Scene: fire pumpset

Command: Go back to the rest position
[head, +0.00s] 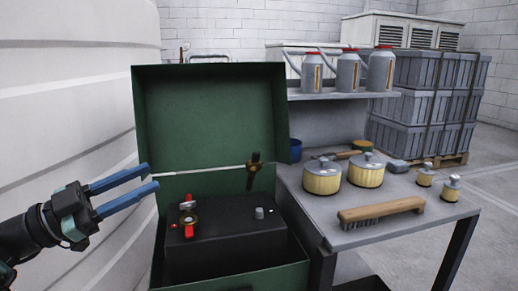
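The fingertips point right and appear at the left edge of an open green box (165,240); I cannot tell the exact gap. The box's lid (212,115) stands raised. Inside is a black battery-like block (225,242) with a red-marked clamp (188,215) on its left and a small grey post (259,213) on its right.
A large white ribbed tank (75,100) stands at the left. On the right, a grey bench (320,215) holds yellow canisters (322,178), a brush (381,211) and small bottles. Oil cans (381,70) stand on its shelf (340,95). Stacked grey crates (425,100) are behind.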

